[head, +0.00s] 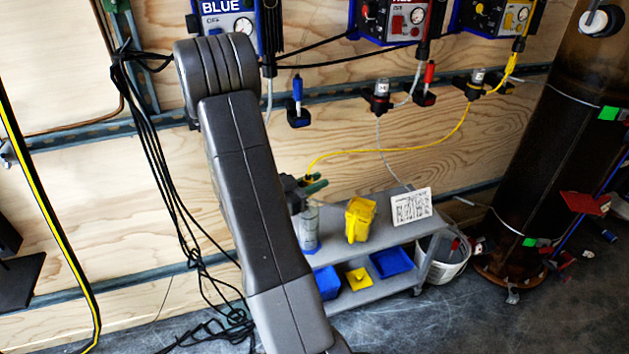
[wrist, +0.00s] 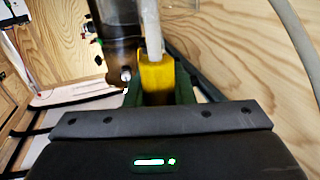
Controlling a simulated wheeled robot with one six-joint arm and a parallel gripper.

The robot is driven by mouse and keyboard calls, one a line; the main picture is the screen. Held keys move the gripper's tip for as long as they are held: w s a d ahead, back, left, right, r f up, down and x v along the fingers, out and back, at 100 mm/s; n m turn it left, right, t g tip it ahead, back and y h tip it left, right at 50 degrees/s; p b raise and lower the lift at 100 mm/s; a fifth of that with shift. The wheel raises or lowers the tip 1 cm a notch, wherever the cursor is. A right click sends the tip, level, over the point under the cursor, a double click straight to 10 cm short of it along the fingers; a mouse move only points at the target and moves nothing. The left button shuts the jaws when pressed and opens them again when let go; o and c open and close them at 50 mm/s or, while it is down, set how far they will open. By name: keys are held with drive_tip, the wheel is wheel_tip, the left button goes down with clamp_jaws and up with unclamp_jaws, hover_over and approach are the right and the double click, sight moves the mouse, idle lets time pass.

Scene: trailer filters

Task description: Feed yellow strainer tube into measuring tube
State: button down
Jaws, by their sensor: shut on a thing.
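The yellow strainer tube (wrist: 157,72) is between my gripper's green fingers in the wrist view, with a pale hose rising from its top. My gripper (head: 316,185) is shut on it; the green fingers show just above the cart in the head view. A thin yellow hose (head: 400,150) runs from there up to the wall unit. The clear measuring tube (head: 309,232) stands upright at the cart's left end, just below my gripper and partly behind my arm. I cannot tell whether the strainer's lower end is above or inside it. The wrist view does not clearly show the measuring tube.
The grey cart (head: 398,243) also holds a yellow container (head: 360,219) and a printed white card (head: 411,207). Blue and yellow trays lie on its lower shelf. A white bucket (head: 446,260) and a dark tank (head: 545,150) stand right. Black cables hang on the left.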

drive_tip(key=shift+f+b, duration=0.6)
drive_tip(key=shift+f, duration=0.35)
idle(0.7)
drive_tip(key=c, duration=1.2)
unclamp_jaws()
drive_tip(key=shift+o, duration=0.2)
drive_tip(key=shift+a, duration=0.1)
drive_tip(key=p+v, duration=0.2)
drive_tip(key=v, duration=1.1)
drive_tip(key=shift+s+a, duration=0.2)
drive_tip(key=shift+a, duration=0.05)
drive_tip(key=shift+f, duration=0.1)
